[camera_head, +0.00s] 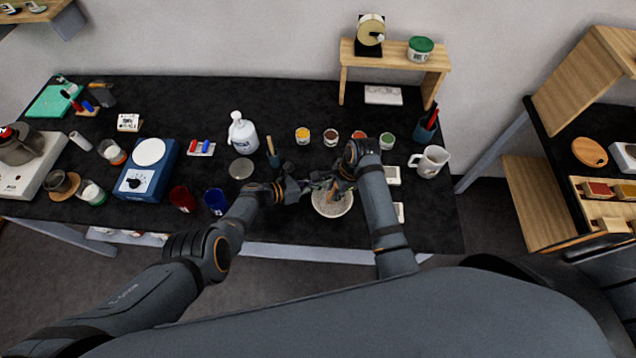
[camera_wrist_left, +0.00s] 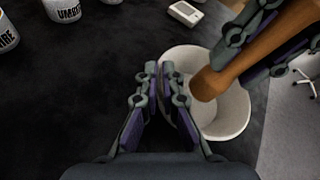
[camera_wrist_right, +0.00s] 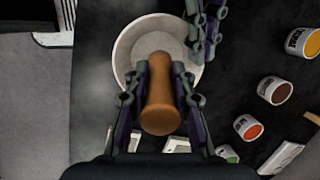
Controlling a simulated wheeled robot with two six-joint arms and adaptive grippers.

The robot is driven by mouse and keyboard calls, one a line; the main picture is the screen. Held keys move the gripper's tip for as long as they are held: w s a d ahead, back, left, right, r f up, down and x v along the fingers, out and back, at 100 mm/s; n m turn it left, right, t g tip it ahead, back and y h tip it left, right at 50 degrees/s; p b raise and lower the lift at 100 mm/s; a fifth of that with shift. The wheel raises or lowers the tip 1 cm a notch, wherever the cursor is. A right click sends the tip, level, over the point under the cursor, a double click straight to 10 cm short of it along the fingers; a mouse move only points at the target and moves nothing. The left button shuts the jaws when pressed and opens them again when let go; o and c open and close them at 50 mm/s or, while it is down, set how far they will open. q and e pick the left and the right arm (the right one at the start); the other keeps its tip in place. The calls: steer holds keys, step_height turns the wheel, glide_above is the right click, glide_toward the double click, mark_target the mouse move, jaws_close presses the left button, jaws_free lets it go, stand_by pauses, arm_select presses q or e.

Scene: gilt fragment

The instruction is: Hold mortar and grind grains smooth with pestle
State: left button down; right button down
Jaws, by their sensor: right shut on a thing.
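The pale mortar (camera_head: 342,211) stands upright near the table's front edge; its round bowl also shows in both wrist views (camera_wrist_left: 236,122) (camera_wrist_right: 124,50). The brown wooden pestle (camera_wrist_right: 160,104) is held in my right gripper (camera_wrist_right: 160,80), which is shut on it. Its rounded end is over or in the bowl; whether it touches the bottom is unclear. My left gripper (camera_wrist_left: 160,68) is at the mortar's rim, its fingertips close together, one seeming to lie inside the wall; its grip on the rim cannot be told. The grains cannot be made out.
A white bottle (camera_head: 243,134), several small jars and a white mug (camera_head: 430,161) stand behind and beside the mortar. Blue and dark red cups (camera_head: 215,200) (camera_head: 183,198) stand left of it. A blue scale (camera_head: 146,171) is farther left. Some dark tabletop (camera_head: 220,104) is clear at the back.

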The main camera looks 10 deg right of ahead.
arm_select(q)
steer(key=c, duration=1.4)
jaws_free()
steer(key=shift+c, duration=0.2)
steer(key=shift+a, duration=0.1)
steer(key=shift+a+r, duration=0.2)
steer(key=shift+a, duration=0.3)
arm_select(e)
steer(key=shift+r, duration=0.65)
arm_select(q)
steer(key=v, duration=1)
steer(key=shift+s+a, duration=0.2)
steer(key=shift+a, duration=0.15)
arm_select(e)
steer(key=shift+r, duration=3.4)
arm_select(q)
steer(key=shift+r, duration=0.1)
